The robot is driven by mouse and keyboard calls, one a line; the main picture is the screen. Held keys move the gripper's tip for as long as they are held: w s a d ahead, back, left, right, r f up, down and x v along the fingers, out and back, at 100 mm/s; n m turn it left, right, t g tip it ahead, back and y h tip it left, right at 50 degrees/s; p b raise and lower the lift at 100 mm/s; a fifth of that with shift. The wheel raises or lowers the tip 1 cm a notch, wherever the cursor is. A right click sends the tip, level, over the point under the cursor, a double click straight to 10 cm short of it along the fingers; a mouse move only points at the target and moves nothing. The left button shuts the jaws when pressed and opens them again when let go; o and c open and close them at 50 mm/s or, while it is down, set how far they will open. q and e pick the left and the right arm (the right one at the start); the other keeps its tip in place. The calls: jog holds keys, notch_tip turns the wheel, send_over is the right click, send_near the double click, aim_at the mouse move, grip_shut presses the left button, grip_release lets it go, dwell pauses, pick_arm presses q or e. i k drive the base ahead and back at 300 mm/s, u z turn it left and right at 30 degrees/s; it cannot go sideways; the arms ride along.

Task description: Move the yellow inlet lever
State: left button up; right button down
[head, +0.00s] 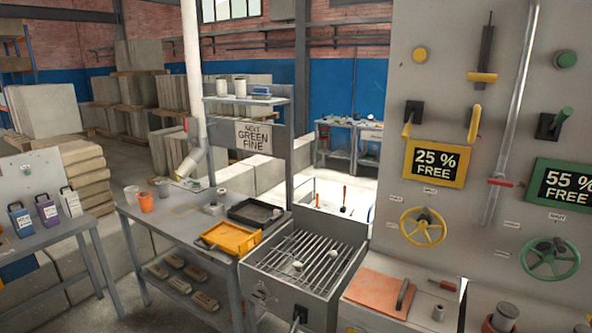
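On the grey panel at the right, a yellow lever (407,129) hangs down from a black mount (413,110). To its right, a second yellow handle (474,124) stands nearly upright, tilted slightly. Above that, a dark slider (487,48) ends in a yellow crossbar (482,77). I cannot read any label that tells which yellow part is the inlet lever. A yellow handwheel (423,227) sits below the yellow-framed "25 % FREE" display (436,163). Neither of my grippers is in view.
A metal grate (305,262) stands before the panel, beside an orange board (379,293). A workbench (172,221) holds a yellow tray (229,238) and a black tray (255,212).

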aim_at(406, 131)
jog(key=u, duration=0.5)
jog(key=i, duration=1.05)
jog(key=z, duration=0.5)
